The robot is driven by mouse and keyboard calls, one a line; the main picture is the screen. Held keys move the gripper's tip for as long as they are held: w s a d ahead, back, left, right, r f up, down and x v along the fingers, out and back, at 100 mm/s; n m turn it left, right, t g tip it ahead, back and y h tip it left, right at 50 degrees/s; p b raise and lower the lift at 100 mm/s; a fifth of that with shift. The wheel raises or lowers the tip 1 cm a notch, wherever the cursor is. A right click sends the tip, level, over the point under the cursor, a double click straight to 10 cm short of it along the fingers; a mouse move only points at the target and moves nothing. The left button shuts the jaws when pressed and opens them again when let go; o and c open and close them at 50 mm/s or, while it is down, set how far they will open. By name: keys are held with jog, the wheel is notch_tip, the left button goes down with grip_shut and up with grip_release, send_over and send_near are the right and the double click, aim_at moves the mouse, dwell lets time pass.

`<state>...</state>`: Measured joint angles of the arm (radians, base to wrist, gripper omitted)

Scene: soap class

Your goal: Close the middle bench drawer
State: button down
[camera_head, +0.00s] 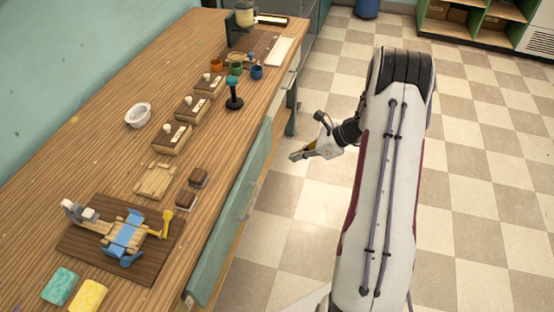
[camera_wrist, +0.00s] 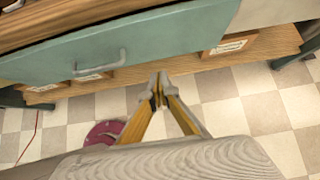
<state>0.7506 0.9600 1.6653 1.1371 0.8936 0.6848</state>
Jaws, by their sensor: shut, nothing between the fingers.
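The wooden bench (camera_head: 110,130) has a long teal drawer front (camera_head: 246,170) along its right side. In the wrist view a teal drawer front (camera_wrist: 150,38) with a grey bar handle (camera_wrist: 102,64) fills the upper part. I cannot tell clearly how far the drawer stands out, or which drawers are on either side of it. My gripper (camera_head: 293,156) is shut and empty, beside the bench and apart from the drawer front in the head view. Its fingertips (camera_wrist: 158,78) show just below the front's lower edge in the wrist view, right of the handle.
A lower wooden shelf (camera_wrist: 185,66) holds labelled wooden boxes (camera_wrist: 228,46). A pink round object (camera_wrist: 103,133) is on the floor. Small trays, cups, sponges and a wooden mould stand on the bench top. The checkered floor (camera_head: 480,130) beside the bench is mostly clear.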

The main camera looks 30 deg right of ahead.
aim_at(257, 156)
jog(key=shift+w+a+r+x, duration=0.2)
jog(key=shift+a+r+x, duration=0.1)
jog(key=shift+x, duration=1.8)
jog(key=shift+w+a+r+x, duration=0.15)
jog(key=shift+w+r+x, duration=0.15)
jog(key=shift+x, duration=1.85)
jog(key=shift+w+a+r+x, duration=0.15)
jog(key=shift+a+r+x, duration=0.15)
jog(key=shift+x, duration=1.8)
jog(key=shift+w+a+r, duration=0.1)
jog(key=shift+w+a, duration=1.65)
jog(key=shift+w, duration=0.05)
